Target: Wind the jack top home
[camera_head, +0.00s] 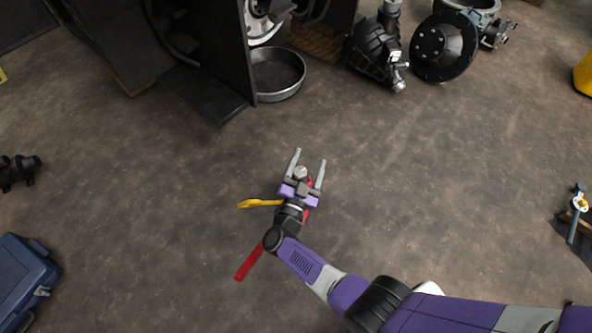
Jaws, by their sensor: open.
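My gripper (309,157) is over the floor in the middle of the view, with its two grey fingers apart and nothing seen held between their tips. A small grey round piece (300,172), which looks like the jack top, shows between the fingers near their base. I cannot tell whether it is below the fingers or level with them. Red parts, likely of the jack, show beside and under the gripper. A red bar (249,262) sticks out to the lower left, and a yellow lever (260,203) sticks out to the left. My wrist hides most of the jack body.
The dark forklift body (205,60) stands at the upper left, with a round metal pan (277,76) beside it. Dark machine parts (443,46) lie at the top right. A blue case (22,283) is at the lower left. The floor around my gripper is mostly clear.

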